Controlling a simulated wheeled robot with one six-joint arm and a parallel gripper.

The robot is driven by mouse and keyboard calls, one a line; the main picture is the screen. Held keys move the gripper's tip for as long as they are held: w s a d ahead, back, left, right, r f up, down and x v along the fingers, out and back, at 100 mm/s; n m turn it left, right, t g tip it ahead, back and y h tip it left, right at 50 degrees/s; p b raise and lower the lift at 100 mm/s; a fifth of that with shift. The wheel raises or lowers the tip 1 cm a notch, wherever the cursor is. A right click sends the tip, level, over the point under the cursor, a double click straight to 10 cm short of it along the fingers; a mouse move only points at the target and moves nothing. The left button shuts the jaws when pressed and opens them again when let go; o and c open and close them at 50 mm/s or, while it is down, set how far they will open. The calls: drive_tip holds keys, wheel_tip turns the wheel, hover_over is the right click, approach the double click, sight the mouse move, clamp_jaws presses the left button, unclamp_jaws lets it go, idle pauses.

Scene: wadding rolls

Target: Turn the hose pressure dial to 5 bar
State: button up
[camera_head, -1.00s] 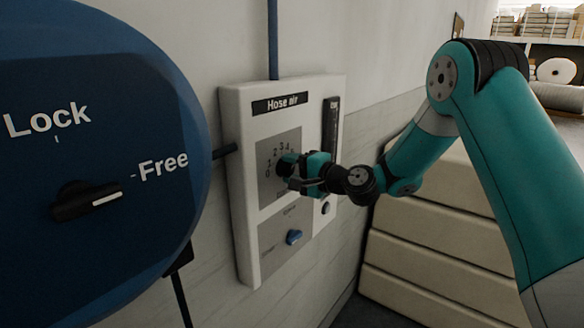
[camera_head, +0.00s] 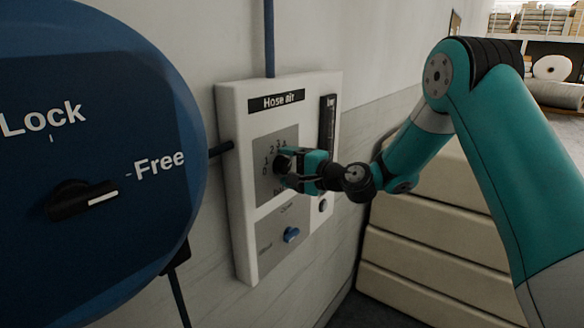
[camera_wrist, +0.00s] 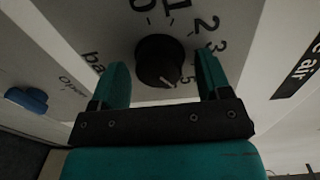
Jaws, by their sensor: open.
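The hose pressure dial is a black round knob (camera_wrist: 158,60) on the grey plate of the white "Hose air" panel (camera_head: 243,190). A ring of numbers from 0 to 5 runs around it. In the wrist view a small pale mark shows at the knob's lower right edge, on the side of the 5. My gripper (camera_wrist: 162,60) is open, with one teal finger on each side of the knob; I cannot tell whether either finger touches it. In the head view my gripper (camera_head: 290,166) is at the dial and hides part of the scale.
A blue knob (camera_head: 291,235) sits below the dial, and a dark upright gauge (camera_head: 328,128) to its right. A large blue housing (camera_head: 100,230) with a Lock/Free switch (camera_head: 82,198) fills the left. Cream stacked blocks (camera_head: 430,245) stand below my arm.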

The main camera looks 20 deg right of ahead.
drive_tip(key=b+v, duration=0.7)
drive_tip(key=v, duration=1)
drive_tip(key=shift+s+d, duration=0.15)
drive_tip(key=shift+s, duration=0.05)
drive_tip(key=s+a+f+n+g, duration=0.1)
drive_tip(key=s+a+n+g, duration=0.35)
drive_tip(key=a, duration=0.25)
drive_tip(key=s+a+f+n+g, duration=0.2)
drive_tip(key=s+a+n+g, duration=0.25)
drive_tip(key=a, duration=0.25)
drive_tip(key=s+f+n+g+h, duration=0.3)
drive_tip(key=s+n, duration=0.6)
drive_tip(key=s, duration=0.7)
drive_tip(key=g+h, duration=0.2)
drive_tip(key=h, duration=0.1)
drive_tip(key=shift+s+a+n, duration=0.4)
